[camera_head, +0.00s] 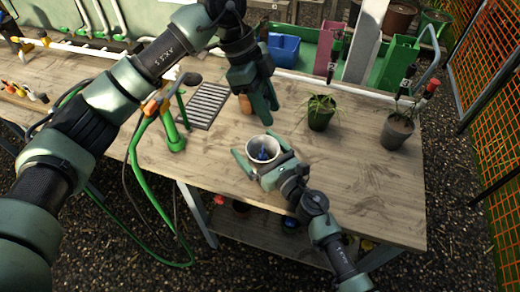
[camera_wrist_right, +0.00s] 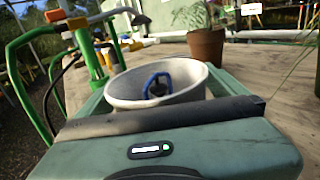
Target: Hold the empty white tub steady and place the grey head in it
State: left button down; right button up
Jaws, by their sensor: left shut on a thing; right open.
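The white tub (camera_head: 250,146) stands upright on the wooden bench, and it fills the middle of the right wrist view (camera_wrist_right: 125,90). A blue looped piece (camera_wrist_right: 157,84) with a dark part lies inside it. My right gripper (camera_head: 254,143) is open, with one finger on each side of the tub; I cannot tell whether they touch it. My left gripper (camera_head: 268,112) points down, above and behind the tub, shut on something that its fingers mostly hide. I cannot make out whether that is the grey head, and I see no head clearly elsewhere.
A potted plant (camera_head: 320,119) stands right of the tub, and a grey pot (camera_head: 396,131) farther right. A green tap post (camera_head: 174,138) with a hose and a slatted grate (camera_head: 207,107) are to the left. A blue bin (camera_head: 284,47) is at the back. The bench's front right is clear.

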jog(key=shift+c, duration=0.2)
jog(key=c, duration=1.4)
pick_arm(q)
jog(key=shift+f, duration=5.25)
jog(key=c, duration=1.4)
grip_release()
jog(key=shift+f, duration=0.15)
jog(key=o, duration=0.5)
jog(key=v, duration=1.2)
